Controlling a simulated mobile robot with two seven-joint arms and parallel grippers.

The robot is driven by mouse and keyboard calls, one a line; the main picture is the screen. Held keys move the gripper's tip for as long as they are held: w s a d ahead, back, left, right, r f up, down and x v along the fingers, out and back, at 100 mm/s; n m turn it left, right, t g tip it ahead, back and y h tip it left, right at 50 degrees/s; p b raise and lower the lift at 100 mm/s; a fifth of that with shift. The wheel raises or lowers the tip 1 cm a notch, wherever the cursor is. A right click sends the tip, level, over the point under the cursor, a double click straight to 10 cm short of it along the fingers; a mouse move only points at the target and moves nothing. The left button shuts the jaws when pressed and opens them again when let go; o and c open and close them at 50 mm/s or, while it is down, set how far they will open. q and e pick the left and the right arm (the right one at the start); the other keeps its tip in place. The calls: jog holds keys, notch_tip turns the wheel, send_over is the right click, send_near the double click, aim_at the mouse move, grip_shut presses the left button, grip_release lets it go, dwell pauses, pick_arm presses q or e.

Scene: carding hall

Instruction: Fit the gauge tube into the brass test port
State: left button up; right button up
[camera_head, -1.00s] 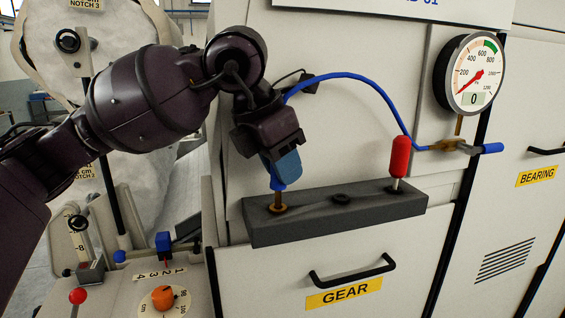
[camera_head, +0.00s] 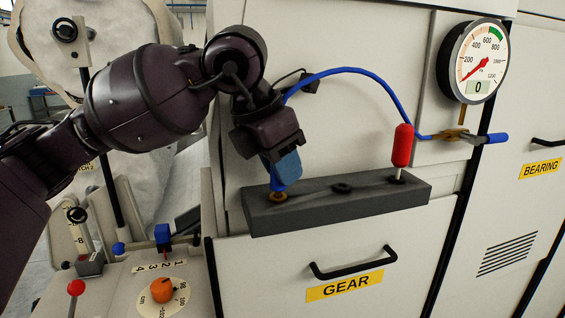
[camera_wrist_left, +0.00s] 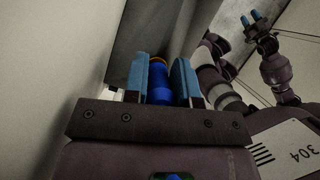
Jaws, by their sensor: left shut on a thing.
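The blue gauge tube (camera_head: 345,70) arches from the brass fitting under the dial gauge (camera_head: 474,62) to my left gripper (camera_head: 283,170). My left gripper's blue fingers are shut on the tube's blue end, seen between them in the left wrist view (camera_wrist_left: 159,83). The tube's end points down at the brass test port (camera_head: 278,198) on the left of the dark grey block (camera_head: 320,210). Little or no brass stem shows between them; how deep the fit is cannot be seen. The gauge reads 0. My right gripper (camera_wrist_left: 254,20) appears open and empty, away from the block.
A red-handled part (camera_head: 402,146) stands at the block's right end, with a dark fitting (camera_head: 342,188) mid-block. Below is the GEAR drawer handle (camera_head: 353,264). A control panel with an orange knob (camera_head: 162,290) lies at lower left.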

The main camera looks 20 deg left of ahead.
pick_arm(q)
jog(key=shift+f, duration=0.35)
jog(key=shift+f+b, duration=0.3)
jog(key=shift+b, duration=0.05)
jog(key=o, duration=1)
jog(key=shift+a+r, duration=0.1)
jog(key=shift+r, duration=0.3)
jog(key=v, duration=1)
jog(key=shift+s+p, duration=0.15)
jog(key=shift+p, duration=0.15)
